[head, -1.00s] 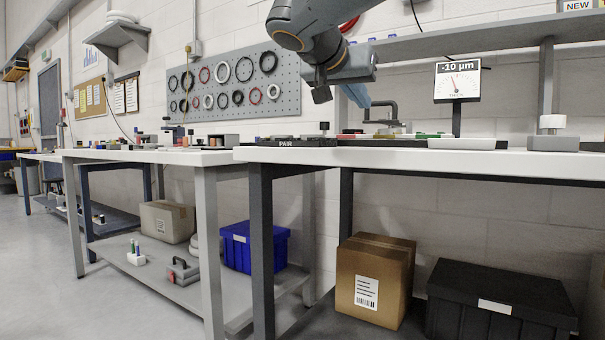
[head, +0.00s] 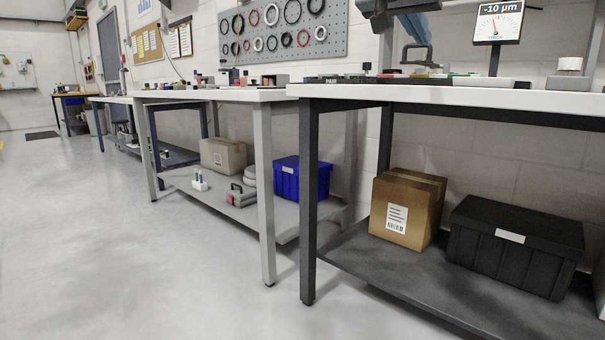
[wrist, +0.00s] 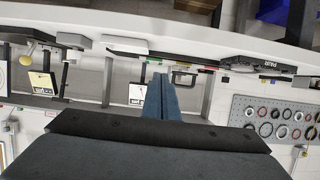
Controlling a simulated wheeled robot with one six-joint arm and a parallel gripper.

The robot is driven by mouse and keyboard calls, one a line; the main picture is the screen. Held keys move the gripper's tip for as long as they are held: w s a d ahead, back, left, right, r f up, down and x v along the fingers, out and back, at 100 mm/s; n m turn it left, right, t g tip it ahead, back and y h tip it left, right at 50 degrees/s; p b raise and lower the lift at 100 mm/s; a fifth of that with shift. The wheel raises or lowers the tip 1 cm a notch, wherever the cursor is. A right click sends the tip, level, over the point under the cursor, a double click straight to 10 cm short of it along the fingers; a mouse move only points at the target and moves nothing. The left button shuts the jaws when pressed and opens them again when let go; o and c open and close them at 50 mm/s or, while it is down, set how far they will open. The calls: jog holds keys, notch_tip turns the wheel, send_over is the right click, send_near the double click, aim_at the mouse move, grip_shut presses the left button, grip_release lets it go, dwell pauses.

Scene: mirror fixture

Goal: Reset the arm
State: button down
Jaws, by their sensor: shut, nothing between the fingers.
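My gripper (wrist: 161,82) shows in the wrist view as two blue-grey fingers that meet at their tips, with nothing between them. It is held in the air near the workbench, whose white top (head: 450,97) shows edge-on in the head view. In the head view only a small dark part of my arm shows at the top edge, and the fingertips are not clearly visible there. The wrist view is turned over, with the bench top (wrist: 120,28) along the upper part and the wall below it.
A gauge display (head: 498,23) reading -10 µm stands on the bench. A ring pegboard (head: 285,30) hangs on the wall. A cardboard box (head: 407,208) and a black crate (head: 515,245) sit on the lower shelf, and a blue bin (head: 299,180) is further left. The floor (head: 150,265) at left is clear.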

jog(key=s+a+f+n+g+y+p, duration=0.1)
jog(key=s+a+f+n+g+y, duration=0.15)
jog(key=s+a+f, duration=0.4)
jog(key=s+a+f+n+g+y, duration=0.1)
jog(key=a+f+n+y, duration=0.2)
jog(key=f, duration=0.7)
jog(key=s+a+f+n+g+y+p, duration=0.1)
jog(key=s+a+f+n, duration=0.25)
jog(key=a+f, duration=0.35)
jog(key=s+a+f+n+g+y+p, duration=0.1)
jog(key=s+a+f+n+g+y, duration=0.2)
jog(key=s+f, duration=0.75)
jog(key=s+a+f+n+g+y+p, duration=0.1)
jog(key=s+a+f+n+g+y, duration=0.2)
jog(key=s+f, duration=0.75)
jog(key=s+d+r+m+h+p, duration=0.1)
jog(key=d+r+m+p, duration=0.1)
jog(key=d+r+p, duration=0.4)
jog(key=d+r+m+h+p, duration=0.1)
jog(key=d+r+p, duration=0.6)
jog(key=r+p, duration=0.8)
jog(key=s+d+r+m+h+p, duration=0.1)
jog(key=d+r+m+p, duration=0.2)
jog(key=d+r+p, duration=0.3)
notch_tip(320, 180, up, 6)
jog(key=p, duration=1.1)
jog(key=shift+s+d+f+m, duration=0.15)
jog(key=shift+s+m, duration=0.2)
jog(key=shift+m, duration=0.05)
